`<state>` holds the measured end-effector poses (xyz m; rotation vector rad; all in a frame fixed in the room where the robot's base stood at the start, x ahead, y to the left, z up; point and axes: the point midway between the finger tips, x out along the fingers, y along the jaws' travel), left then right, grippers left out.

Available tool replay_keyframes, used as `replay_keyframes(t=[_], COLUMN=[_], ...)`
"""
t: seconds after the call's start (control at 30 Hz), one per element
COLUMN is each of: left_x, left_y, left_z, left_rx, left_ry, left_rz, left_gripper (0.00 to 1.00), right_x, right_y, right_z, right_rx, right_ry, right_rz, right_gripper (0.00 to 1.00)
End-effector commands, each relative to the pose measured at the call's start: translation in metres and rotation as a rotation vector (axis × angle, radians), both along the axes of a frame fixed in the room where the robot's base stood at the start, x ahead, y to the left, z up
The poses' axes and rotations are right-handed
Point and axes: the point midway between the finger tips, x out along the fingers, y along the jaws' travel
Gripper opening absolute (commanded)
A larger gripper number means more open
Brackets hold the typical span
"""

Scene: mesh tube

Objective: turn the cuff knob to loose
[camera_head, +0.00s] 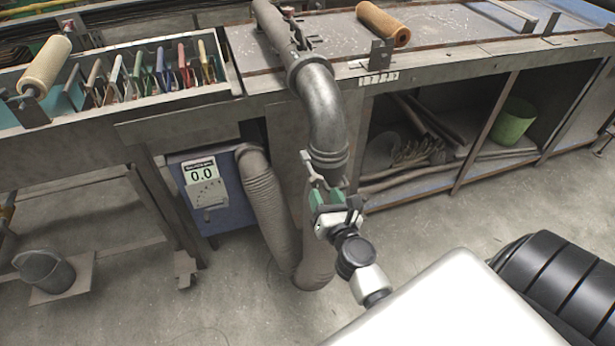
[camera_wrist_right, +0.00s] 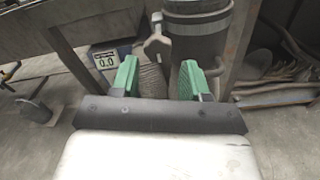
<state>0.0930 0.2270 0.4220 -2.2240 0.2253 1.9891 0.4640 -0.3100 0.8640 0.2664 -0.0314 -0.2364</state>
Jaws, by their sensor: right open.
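The cuff knob (camera_head: 308,168) is a small light grey winged knob at the left side of the pipe cuff (camera_head: 329,158), at the lower end of the grey elbow pipe. In the right wrist view the knob (camera_wrist_right: 157,46) shows in the gap between my green fingertips, left of the dark cuff (camera_wrist_right: 198,38). My right gripper (camera_head: 327,188) is open, with its fingers pointing at the knob from the front. It also shows in the wrist view (camera_wrist_right: 157,76). I cannot tell whether the fingertips touch the knob. My left gripper is not in view.
A ribbed hose (camera_head: 271,205) hangs below the cuff, beside a blue box with a display reading 0.0 (camera_head: 200,173). A long bench (camera_head: 450,66) stands behind, with a green bucket (camera_head: 513,121) on its lower shelf.

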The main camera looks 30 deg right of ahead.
Motion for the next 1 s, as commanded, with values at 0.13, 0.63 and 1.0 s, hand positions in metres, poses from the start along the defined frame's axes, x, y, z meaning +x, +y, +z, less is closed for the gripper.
replay_keyframes(t=[0.13, 0.63, 1.0], left_x=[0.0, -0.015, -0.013], left_y=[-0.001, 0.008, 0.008], left_z=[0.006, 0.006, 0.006], left_rx=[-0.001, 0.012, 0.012], left_ry=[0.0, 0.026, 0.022], left_rz=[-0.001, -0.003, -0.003], left_gripper=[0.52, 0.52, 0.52], right_x=[0.031, 0.074, 0.074], right_y=[-0.007, -0.017, -0.017], right_z=[0.002, -0.001, -0.001], right_rx=[-0.003, -0.003, -0.004], right_ry=[-0.001, 0.002, 0.002], right_rz=[0.002, 0.001, 0.002], right_gripper=[0.46, 0.46, 0.15])
